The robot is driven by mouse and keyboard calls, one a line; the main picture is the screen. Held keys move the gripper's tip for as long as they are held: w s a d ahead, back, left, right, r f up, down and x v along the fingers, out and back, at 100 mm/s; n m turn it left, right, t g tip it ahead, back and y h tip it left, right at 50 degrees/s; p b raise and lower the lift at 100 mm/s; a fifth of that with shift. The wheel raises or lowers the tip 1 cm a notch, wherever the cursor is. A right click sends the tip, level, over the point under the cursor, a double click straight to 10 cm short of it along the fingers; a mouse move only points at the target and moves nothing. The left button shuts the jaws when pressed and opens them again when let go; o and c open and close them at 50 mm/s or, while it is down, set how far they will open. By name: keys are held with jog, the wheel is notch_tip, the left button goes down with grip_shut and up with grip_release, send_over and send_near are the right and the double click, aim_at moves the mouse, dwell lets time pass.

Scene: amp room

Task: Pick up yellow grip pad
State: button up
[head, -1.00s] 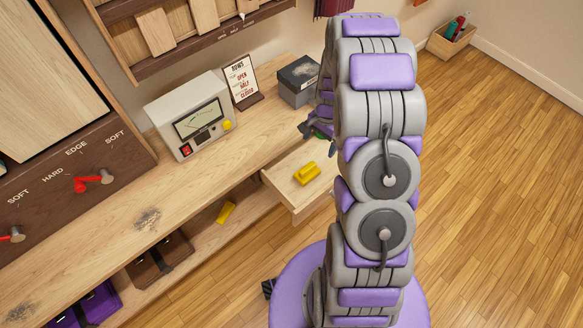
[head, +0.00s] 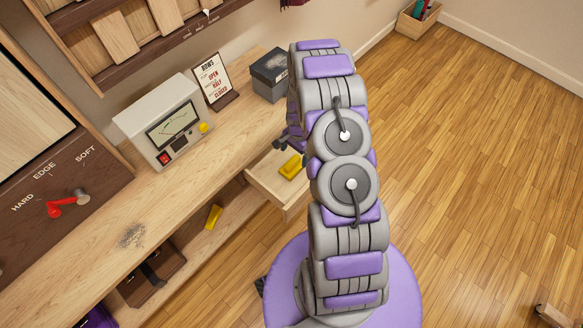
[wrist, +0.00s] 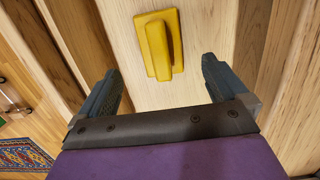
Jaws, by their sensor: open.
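A yellow grip pad (head: 291,167) lies in the open wooden drawer (head: 263,182) below the bench top. In the wrist view the yellow grip pad (wrist: 159,44) rests on the pale wood, with a raised ridge along it, just beyond the fingertips. My gripper (wrist: 158,75) is open and empty, its two dark fingers spread to either side below the pad and not touching it. In the head view my gripper (head: 291,140) is partly hidden behind my arm, close to the drawer. A second yellow piece (head: 213,217) sits on the lower shelf.
The wooden bench (head: 170,190) holds a grey meter box (head: 160,122), a sign (head: 214,80) and a dark box (head: 270,74). A panel with a red lever (head: 68,203) stands at the left. The wood floor (head: 470,150) to the right is mostly clear.

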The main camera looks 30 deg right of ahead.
aim_at(292, 161)
notch_tip(292, 161, down, 3)
jog(key=shift+s+r, duration=0.1)
jog(key=shift+r, duration=0.05)
jog(key=f+b, duration=0.1)
jog(key=f, duration=0.1)
jog(key=a+f+b, duration=0.1)
jog(key=f, duration=0.1)
jog(key=shift+s+a+f, duration=0.1)
jog(key=shift+a+f, duration=0.1)
jog(key=shift+f, duration=0.2)
jog(key=shift+c, duration=0.2)
jog(key=c, duration=1.1)
jog(key=shift+r, duration=0.15)
jog(key=shift+c, duration=0.2)
